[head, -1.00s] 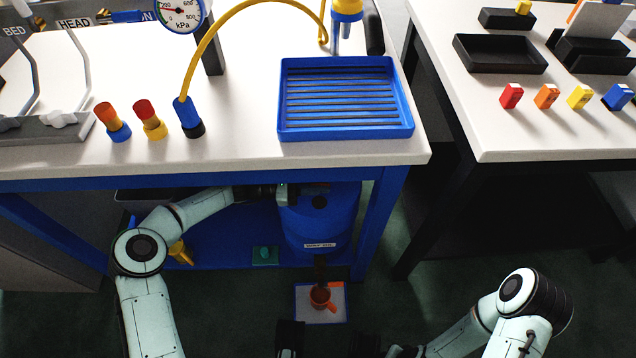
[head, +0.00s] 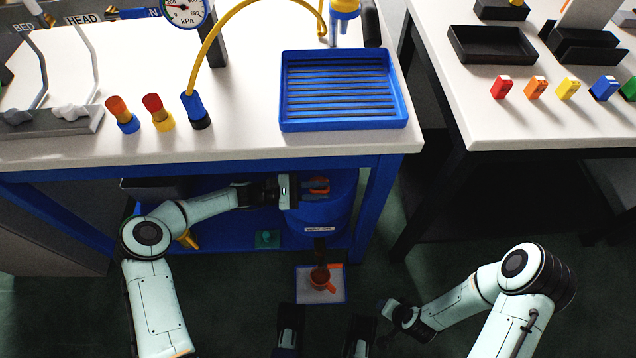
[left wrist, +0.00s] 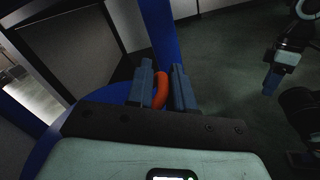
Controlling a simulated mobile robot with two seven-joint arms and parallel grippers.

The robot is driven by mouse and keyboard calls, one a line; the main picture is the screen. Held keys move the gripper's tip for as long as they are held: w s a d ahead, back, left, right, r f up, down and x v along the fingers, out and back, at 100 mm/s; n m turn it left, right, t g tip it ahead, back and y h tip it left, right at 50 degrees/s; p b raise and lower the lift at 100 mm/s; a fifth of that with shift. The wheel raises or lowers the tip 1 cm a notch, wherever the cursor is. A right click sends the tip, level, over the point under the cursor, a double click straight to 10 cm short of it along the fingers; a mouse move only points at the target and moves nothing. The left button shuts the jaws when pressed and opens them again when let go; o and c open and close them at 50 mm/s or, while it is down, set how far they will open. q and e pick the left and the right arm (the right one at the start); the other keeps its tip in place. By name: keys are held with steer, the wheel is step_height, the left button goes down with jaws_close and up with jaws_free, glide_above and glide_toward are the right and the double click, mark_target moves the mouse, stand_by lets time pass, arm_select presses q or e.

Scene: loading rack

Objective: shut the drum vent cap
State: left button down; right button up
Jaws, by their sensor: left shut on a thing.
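The blue drum (head: 322,215) stands under the left bench, partly hidden by the bench top and my arm. An orange part (head: 319,184), which looks like the vent cap, shows at the drum's top. My left gripper (head: 314,189) is shut on it. In the left wrist view the orange part (left wrist: 160,90) is a curved piece between the two fingers (left wrist: 166,92). I cannot tell how far the cap is closed. My right gripper (head: 386,308) is low in front of the bench, apart from the drum; its finger opening is unclear.
The bench edge (head: 230,160) overhangs my left arm. A blue bench leg (head: 374,205) stands right of the drum. Below the drum, a reddish cup with an orange handle (head: 320,278) sits on a blue-bordered white mat (head: 337,292). A green block (head: 267,239) lies left of the drum.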

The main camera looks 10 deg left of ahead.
arm_select(q)
steer(key=shift+s+f, duration=0.2)
steer(key=shift+f, duration=0.35)
arm_select(e)
steer(key=shift+w+a+r, duration=0.1)
steer(key=shift+r, duration=0.05)
arm_select(q)
steer(key=c, duration=1.1)
jaws_free()
steer(key=shift+w, duration=0.1)
steer(key=shift+c, duration=0.2)
steer(key=shift+r, duration=0.1)
steer(key=shift+a, duration=0.3)
steer(key=s+a+p, duration=0.1)
steer(key=s+a, duration=0.1)
steer(key=a, duration=1)
steer(key=shift+s+a, duration=0.3)
arm_select(e)
steer(key=shift+s+a+r+g, duration=0.15)
steer(key=shift+s+a+r, duration=0.1)
steer(key=shift+s, duration=0.15)
steer(key=shift+s+a+r+g, duration=0.15)
steer(key=shift+s+r, duration=0.1)
steer(key=shift+s, duration=0.15)
